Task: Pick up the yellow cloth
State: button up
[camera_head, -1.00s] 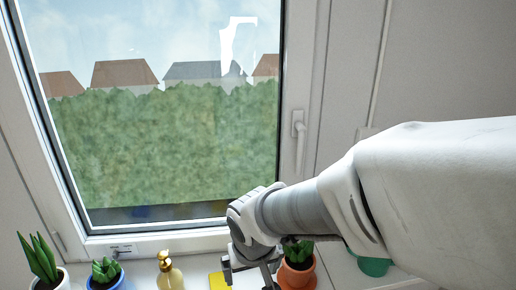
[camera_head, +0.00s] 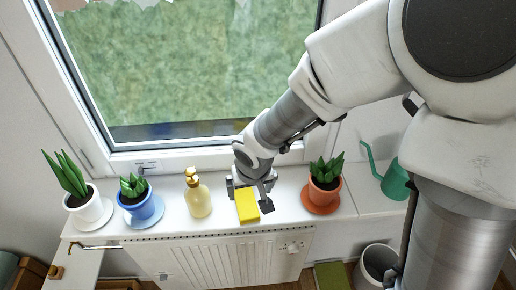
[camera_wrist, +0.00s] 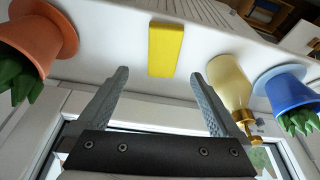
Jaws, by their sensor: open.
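The yellow cloth (camera_head: 247,206) is a small flat yellow block on the white windowsill, between the soap bottle and the orange pot. It also shows in the wrist view (camera_wrist: 165,49), lying beyond the fingertips and between their lines. My gripper (camera_head: 250,193) is just at the window side of the cloth, above the sill. In the wrist view my gripper (camera_wrist: 159,75) has its two grey fingers wide apart with nothing between them. I cannot tell how high the fingertips are above the sill.
The yellow soap bottle (camera_head: 198,195) stands close left of the cloth. The orange plant pot (camera_head: 322,192) stands to its right. A blue pot (camera_head: 142,206), a white pot (camera_head: 90,208) and a green watering can (camera_head: 394,180) are farther off. A radiator (camera_head: 215,262) is below the sill.

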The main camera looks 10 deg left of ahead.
aim_at(246, 202)
jog(key=x, duration=0.3)
jog(key=shift+w+a+f+b, duration=0.1)
jog(key=shift+f+b, duration=0.25)
jog(key=shift+a+b+x, duration=0.15)
jog(key=shift+b+x, duration=0.1)
jog(key=shift+x, duration=1.1)
jog(key=shift+a+b+x, duration=0.15)
jog(key=shift+b+x, duration=0.05)
jog(key=shift+x, duration=1.15)
jog(key=shift+c, duration=0.3)
jog(key=c, duration=1.3)
jog(key=shift+o, duration=0.2)
jog(key=shift+r, duration=0.2)
